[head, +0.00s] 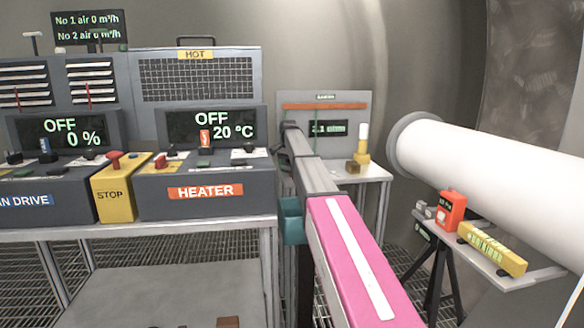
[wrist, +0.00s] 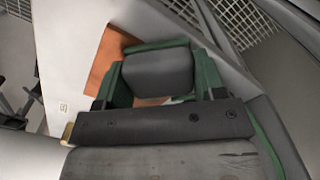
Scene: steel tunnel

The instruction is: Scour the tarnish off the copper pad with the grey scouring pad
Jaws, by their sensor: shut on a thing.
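My gripper (wrist: 160,80) has green fingers and is shut on the grey scouring pad (wrist: 158,72), a dark grey block, in the wrist view. An orange-brown copper surface (wrist: 106,58) shows behind and to the left of the pad. The pad overlaps much of it in the picture; I cannot tell whether they touch. A copper-coloured bar (head: 325,106) runs across an upright grey panel in the head view; I cannot tell whether it is the same copper. In the head view my arm reaches to this panel, and the gripper's fingers and the scouring pad are hidden.
A small white table (head: 372,172) before the panel holds a yellow-based object (head: 362,157). The heater console (head: 205,190) stands left of my arm. A large white pipe (head: 480,170) and a stand shelf with an orange device (head: 451,210) are at the right.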

